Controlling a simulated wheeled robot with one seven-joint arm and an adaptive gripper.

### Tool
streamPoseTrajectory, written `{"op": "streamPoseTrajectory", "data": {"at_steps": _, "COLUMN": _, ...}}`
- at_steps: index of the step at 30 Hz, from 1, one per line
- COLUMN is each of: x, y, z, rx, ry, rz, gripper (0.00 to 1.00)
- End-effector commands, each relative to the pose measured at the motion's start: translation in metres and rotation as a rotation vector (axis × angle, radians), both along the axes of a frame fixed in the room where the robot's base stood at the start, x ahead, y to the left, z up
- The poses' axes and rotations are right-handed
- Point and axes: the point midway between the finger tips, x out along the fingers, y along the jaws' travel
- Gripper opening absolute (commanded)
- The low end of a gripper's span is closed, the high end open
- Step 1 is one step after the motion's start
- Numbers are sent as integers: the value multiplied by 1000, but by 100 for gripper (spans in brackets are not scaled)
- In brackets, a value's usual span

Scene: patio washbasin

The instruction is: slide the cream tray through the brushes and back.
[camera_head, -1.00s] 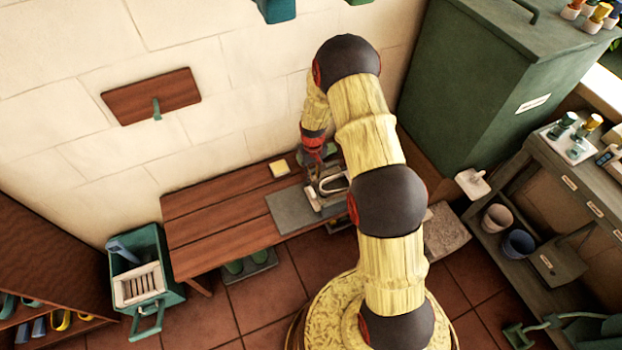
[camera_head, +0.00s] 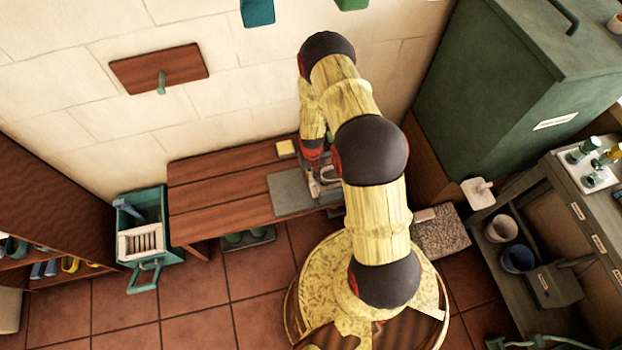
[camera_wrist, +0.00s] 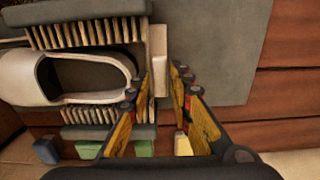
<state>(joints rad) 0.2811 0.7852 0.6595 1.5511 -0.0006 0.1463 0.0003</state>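Two grey-backed brushes face each other, an upper brush (camera_wrist: 85,35) and a lower brush (camera_wrist: 105,131) in the wrist view. A cream shoe-like piece with an oval opening (camera_wrist: 125,70) lies between their bristles. A cream upright end piece, seemingly part of the cream tray (camera_wrist: 158,55), stands at its right end. My gripper (camera_wrist: 164,76) has its fingers spread on either side of that end piece, with a narrow gap showing at the right finger; contact is unclear. In the head view my gripper (camera_head: 313,163) is over the bench's right part, and my arm hides most of the brushes.
A grey mat (camera_head: 290,193) lies on the wooden bench (camera_head: 220,200), whose left part is clear. A yellow block (camera_head: 286,147) sits near the wall. A green bin (camera_head: 143,225) stands left; a large green cabinet (camera_head: 500,90) and grey shelf unit (camera_head: 535,215) stand right.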

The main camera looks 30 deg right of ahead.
Motion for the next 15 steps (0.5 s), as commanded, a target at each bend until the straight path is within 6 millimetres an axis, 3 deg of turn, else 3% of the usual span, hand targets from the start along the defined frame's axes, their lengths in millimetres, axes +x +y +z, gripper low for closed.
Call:
{"op": "streamPoseTrajectory", "data": {"at_steps": 6, "x": 0, "y": 0, "z": -23, "rx": 0, "ry": 1, "rz": 1, "gripper": 21}}
{"op": "streamPoseTrajectory", "data": {"at_steps": 15, "x": 1, "y": 0, "z": -26, "rx": 0, "ry": -1, "rz": 1, "gripper": 21}}
